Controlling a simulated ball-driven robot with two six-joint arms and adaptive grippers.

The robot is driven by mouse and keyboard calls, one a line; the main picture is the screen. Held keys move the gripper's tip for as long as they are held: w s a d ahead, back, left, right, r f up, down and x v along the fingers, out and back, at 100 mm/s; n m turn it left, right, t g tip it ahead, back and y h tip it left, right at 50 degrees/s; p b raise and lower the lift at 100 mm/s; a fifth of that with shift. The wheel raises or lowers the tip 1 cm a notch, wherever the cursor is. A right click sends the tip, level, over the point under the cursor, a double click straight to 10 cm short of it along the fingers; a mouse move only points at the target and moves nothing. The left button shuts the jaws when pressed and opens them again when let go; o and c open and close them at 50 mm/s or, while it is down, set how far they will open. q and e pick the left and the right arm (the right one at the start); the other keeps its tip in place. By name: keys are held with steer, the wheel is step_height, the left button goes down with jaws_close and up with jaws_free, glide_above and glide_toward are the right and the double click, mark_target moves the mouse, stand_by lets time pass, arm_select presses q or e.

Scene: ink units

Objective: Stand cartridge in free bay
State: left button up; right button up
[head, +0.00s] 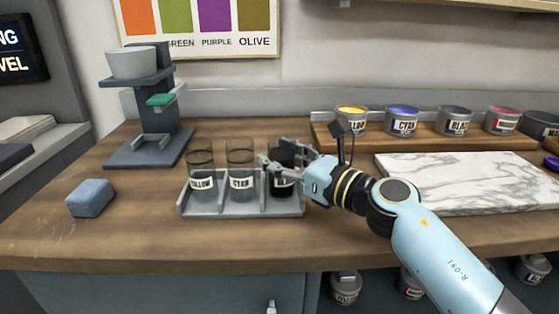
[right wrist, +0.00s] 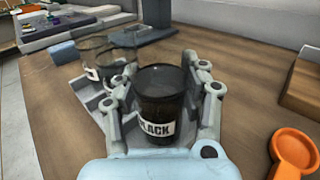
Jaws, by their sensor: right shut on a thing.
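My right gripper (head: 275,162) is shut on a dark cartridge (head: 284,185) labelled BLACK, which also shows upright between the fingers in the right wrist view (right wrist: 160,92). The cartridge is at the right-hand bay of the grey tray (head: 240,210). Whether its base rests on the bay floor or hangs just above it, I cannot tell. A clear cartridge labelled YELLOW (head: 201,172) stands in the left bay. A clear cartridge labelled CYAN (head: 241,170) stands in the middle bay, close to my fingertips. My left gripper is out of view.
A grey stand with a bowl (head: 133,62) is behind the tray on the left. A blue-grey block (head: 91,198) lies left of it. Several ink tins stand on a wooden riser (head: 375,140); a marble slab (head: 470,180) lies right. An orange scoop (right wrist: 293,150) shows in the wrist view.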

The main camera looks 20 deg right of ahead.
steer(key=o, duration=0.8)
steer(key=shift+f, duration=0.15)
steer(key=shift+o, duration=0.8)
steer(key=shift+r, duration=0.3)
steer(key=b+v, duration=0.1)
steer(key=v, duration=0.4)
steer(key=b+v, duration=0.1)
steer(key=v, duration=0.5)
steer(key=shift+s+f, duration=0.1)
steer(key=shift+f, duration=0.1)
steer(key=shift+s+d+r, duration=0.15)
steer(key=shift+s+d, duration=0.05)
steer(key=shift+s, duration=0.2)
